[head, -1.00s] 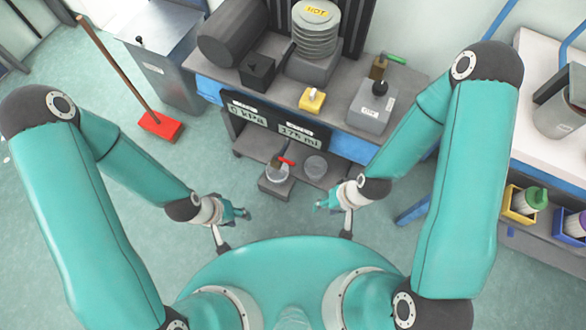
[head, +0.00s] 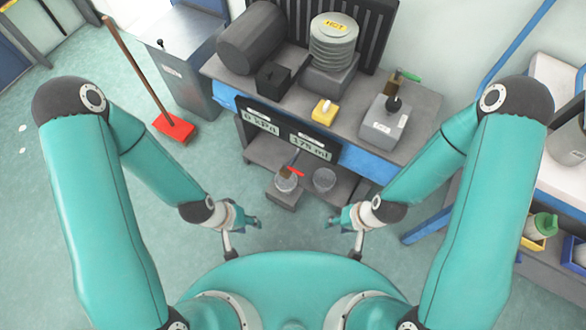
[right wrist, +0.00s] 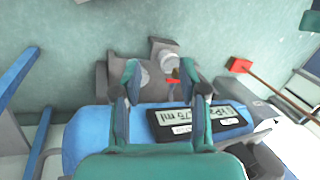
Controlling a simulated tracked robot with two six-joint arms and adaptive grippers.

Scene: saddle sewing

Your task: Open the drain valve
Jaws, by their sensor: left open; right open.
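The red handle also shows in the right wrist view (right wrist: 173,81), between and beyond the fingers. My left gripper (head: 250,221) is open and empty, to the left of and nearer than the jar. My right gripper (head: 332,222) is open and empty, to the right of and nearer than the jar; it also shows in the right wrist view (right wrist: 166,88). Both are apart from the valve.
A display (head: 289,130) reads 0 kPa and 175 ml. A green-handled valve (head: 406,76) is on the bench top. A red broom (head: 174,127) stands at left. Floor around the grippers is clear.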

